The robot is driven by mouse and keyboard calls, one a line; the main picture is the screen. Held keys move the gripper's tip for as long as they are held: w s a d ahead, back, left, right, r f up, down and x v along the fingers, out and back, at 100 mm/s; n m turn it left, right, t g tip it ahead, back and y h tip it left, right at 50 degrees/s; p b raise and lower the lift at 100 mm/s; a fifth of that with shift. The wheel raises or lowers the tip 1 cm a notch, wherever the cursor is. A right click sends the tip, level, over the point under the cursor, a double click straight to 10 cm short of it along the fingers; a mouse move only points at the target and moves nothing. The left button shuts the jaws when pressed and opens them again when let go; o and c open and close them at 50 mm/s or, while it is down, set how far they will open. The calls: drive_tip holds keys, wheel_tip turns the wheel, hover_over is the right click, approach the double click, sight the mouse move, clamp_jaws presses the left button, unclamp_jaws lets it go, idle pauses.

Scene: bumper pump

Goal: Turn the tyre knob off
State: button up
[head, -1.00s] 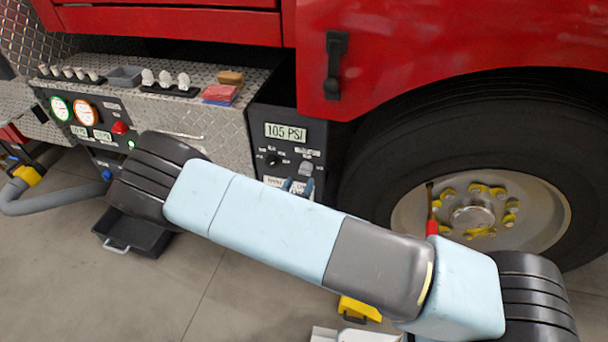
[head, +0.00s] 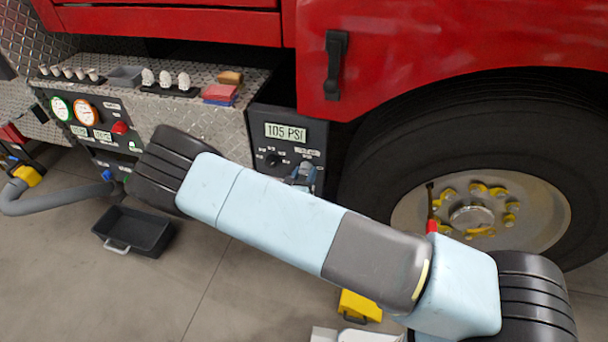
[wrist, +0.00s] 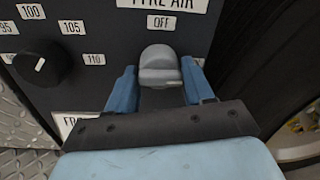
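The grey tyre knob (wrist: 160,66) sits on the dark panel under the labels "TYRE AIR" and "OFF" in the wrist view. I cannot clearly tell which way its pointer is set. My gripper (wrist: 159,72) is open, with one blue finger on each side of the knob and narrow gaps showing. In the head view my gripper (head: 303,174) is at the lower right of the control panel (head: 262,150) and largely hides the knob. The panel display (head: 285,132) reads 105 PSI.
A black dial (wrist: 42,64) with a white mark stands left of the knob, ringed by number labels. The big tyre (head: 390,165) is close on the right. A black tray (head: 140,230) and a yellow chock (head: 358,307) are on the floor.

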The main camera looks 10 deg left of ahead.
drive_tip(key=shift+a, duration=0.15)
drive_tip(key=c, duration=0.5)
drive_tip(key=shift+n, duration=0.4)
drive_tip(key=n, duration=0.6)
drive_tip(key=shift+s+n, duration=0.1)
drive_tip(key=shift+n, duration=0.2)
drive_tip(key=n, duration=0.5)
drive_tip(key=shift+d+f+n+t+y, duration=0.1)
drive_tip(key=shift+d+n+t+y, duration=0.1)
drive_tip(key=shift+n+t+y, duration=0.15)
drive_tip(key=n, duration=0.5)
drive_tip(key=shift+s+d, duration=0.1)
drive_tip(key=shift+d, duration=0.1)
drive_tip(key=shift+n+y, duration=0.35)
drive_tip(key=shift+n, duration=0.1)
